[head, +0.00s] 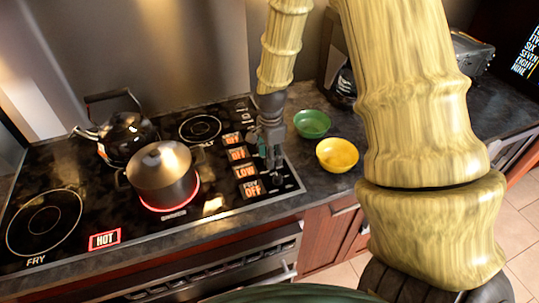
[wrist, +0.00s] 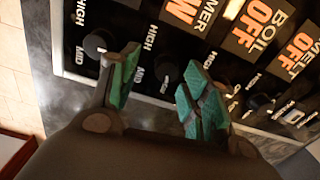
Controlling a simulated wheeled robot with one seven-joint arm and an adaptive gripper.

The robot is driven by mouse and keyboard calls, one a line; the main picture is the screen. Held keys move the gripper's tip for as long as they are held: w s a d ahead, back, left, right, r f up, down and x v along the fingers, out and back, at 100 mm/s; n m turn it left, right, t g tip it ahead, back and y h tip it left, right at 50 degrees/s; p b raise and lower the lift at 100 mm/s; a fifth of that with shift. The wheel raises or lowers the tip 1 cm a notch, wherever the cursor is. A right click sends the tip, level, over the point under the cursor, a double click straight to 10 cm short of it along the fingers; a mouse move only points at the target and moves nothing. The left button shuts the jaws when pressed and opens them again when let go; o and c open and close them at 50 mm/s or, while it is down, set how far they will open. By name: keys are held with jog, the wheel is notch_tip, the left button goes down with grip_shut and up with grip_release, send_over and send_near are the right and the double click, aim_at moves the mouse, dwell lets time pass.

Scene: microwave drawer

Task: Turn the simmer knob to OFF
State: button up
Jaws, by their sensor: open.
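The simmer knob (wrist: 167,70) is a small black knob on the black control strip, beside the orange LOW simmer label (wrist: 182,12) in the wrist view. In the head view the LOW label (head: 244,171) shows, with my gripper (head: 272,160) over the knobs to its right. My gripper (wrist: 157,72) is open, its green-padded fingers on either side of the simmer knob in the picture. I cannot tell whether they touch it. Another knob (wrist: 97,43) lies left of the fingers.
A lidded pot (head: 162,172) stands on a glowing red burner. A black kettle (head: 125,135) is at the back left. A lit HOT sign (head: 104,239) is at the front. A green bowl (head: 312,123) and a yellow bowl (head: 337,155) stand close right of my gripper.

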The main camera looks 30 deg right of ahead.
jog(key=shift+w+f, duration=0.65)
jog(key=shift+f, duration=0.15)
jog(key=shift+s+r, duration=0.25)
jog(key=shift+s, duration=0.1)
jog(key=shift+c, duration=0.6)
jog(key=shift+w+f, duration=0.1)
jog(key=shift+w, duration=0.05)
jog(key=c, duration=0.9)
